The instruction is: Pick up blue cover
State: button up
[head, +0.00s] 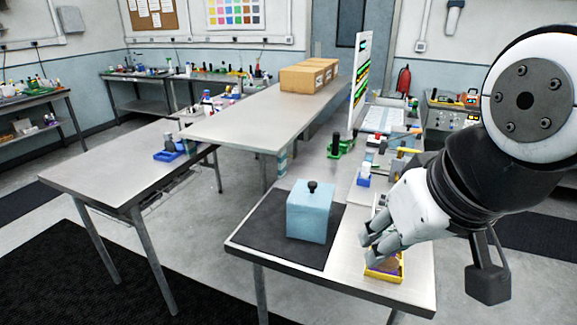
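The blue cover (309,212) is a light blue box-shaped cover with a black knob on top. It stands upright on a black mat (270,228) on the near table. My gripper (366,243) is to the right of the cover and apart from it, above the right side of the table. Its two grey fingers point left and look spread, with nothing visible between them. What is under the cover is hidden.
A yellow tray (398,274) lies just under my gripper at the table's right. Behind it are a small blue container (363,180) and a green-based tool (341,149). A white upright panel (361,80) and cardboard boxes (307,76) stand farther back.

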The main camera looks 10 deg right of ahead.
aim_at(309, 206)
jog(key=i+j+z, duration=0.3)
jog(key=i+j, duration=0.15)
jog(key=j, duration=0.2)
jog(key=i+j+z, duration=0.3)
jog(key=j, duration=0.45)
jog(key=i+j+z, duration=0.15)
jog(key=i+j, duration=0.15)
jog(key=j, duration=0.1)
